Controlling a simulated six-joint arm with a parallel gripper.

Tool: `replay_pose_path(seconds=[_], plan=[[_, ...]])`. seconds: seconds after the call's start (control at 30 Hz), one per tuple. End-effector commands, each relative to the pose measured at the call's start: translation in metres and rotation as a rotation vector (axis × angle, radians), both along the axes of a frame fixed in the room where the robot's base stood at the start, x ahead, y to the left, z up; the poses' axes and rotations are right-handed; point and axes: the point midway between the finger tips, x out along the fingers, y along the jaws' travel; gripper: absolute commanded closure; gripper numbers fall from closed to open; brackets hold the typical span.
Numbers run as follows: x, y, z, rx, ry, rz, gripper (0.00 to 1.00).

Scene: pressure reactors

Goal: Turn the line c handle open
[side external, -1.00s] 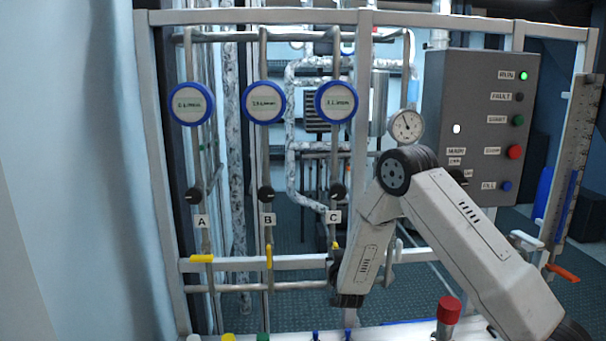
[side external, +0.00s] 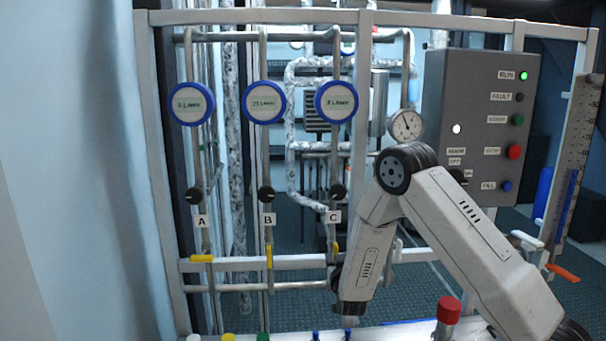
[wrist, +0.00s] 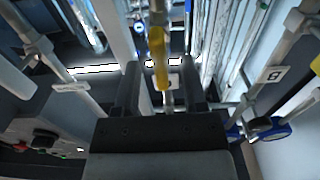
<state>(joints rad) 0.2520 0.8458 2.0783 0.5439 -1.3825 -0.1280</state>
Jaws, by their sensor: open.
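The yellow line C handle (side external: 335,248) is on the pipe below the C label (side external: 334,216), partly hidden by my arm in the side view. In the wrist view the yellow handle (wrist: 159,62) runs along its pipe, in the gap between my two dark fingers. My gripper (wrist: 160,82) is open, with one finger on each side of the handle and visible space on both sides. I cannot tell how deep the handle sits between the fingers. In the side view my gripper (side external: 336,274) is mostly hidden behind my wrist.
The line A handle (side external: 202,258) lies crosswise and the line B handle (side external: 269,256) lies along its pipe. A horizontal frame rail (side external: 230,264) passes close by. A grey control box (side external: 480,125) and a small gauge (side external: 407,126) are at the right.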

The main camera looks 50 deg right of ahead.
Motion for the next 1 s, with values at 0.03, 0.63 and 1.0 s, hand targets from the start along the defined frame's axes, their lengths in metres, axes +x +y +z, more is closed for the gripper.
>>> replay_pose_path(seconds=[0.03, 0.63, 1.0], plan=[[-0.004, 0.005, 0.0, 0.0, 0.0, 0.002, 0.46], [-0.039, 0.039, 0.0, 0.0, 0.0, 0.001, 0.46], [-0.037, 0.041, 0.001, 0.014, 0.008, 0.011, 0.46]])
